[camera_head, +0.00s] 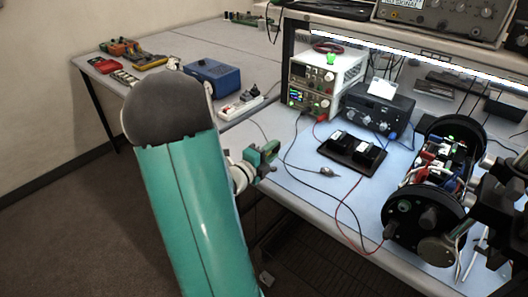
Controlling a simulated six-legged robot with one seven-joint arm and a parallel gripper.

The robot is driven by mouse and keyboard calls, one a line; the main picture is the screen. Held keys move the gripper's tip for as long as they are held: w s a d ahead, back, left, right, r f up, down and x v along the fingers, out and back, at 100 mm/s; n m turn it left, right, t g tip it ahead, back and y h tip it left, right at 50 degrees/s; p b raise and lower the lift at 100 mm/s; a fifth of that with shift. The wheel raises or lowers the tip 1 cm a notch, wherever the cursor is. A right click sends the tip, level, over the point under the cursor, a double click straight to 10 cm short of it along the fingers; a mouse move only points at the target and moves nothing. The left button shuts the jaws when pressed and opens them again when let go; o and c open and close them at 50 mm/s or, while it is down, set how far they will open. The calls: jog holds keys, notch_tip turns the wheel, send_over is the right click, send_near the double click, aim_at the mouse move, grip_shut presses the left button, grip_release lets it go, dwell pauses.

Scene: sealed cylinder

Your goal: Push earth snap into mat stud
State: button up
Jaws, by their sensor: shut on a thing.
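My gripper (271,161) is small in the picture, beyond my large teal arm link, at the front left edge of the blue mat (303,196). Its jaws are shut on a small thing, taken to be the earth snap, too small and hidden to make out. A thin dark cord runs near the gripper. The mat covers the bench top. I cannot pick out its stud; the area around the jaws is partly covered by the gripper. I cannot tell whether the snap touches the mat.
A black tray with two dark blocks (353,150) sits on the mat. Loose red and black leads cross the mat. Power supplies (325,80) and a blue box (214,76) stand behind.

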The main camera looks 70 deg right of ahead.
jog(key=shift+a+r, duration=0.15)
jog(key=shift+a, duration=0.05)
jog(key=shift+w+d, duration=0.1)
jog(key=shift+w, duration=0.05)
jog(key=shift+f, duration=3)
jog(key=shift+w, duration=0.1)
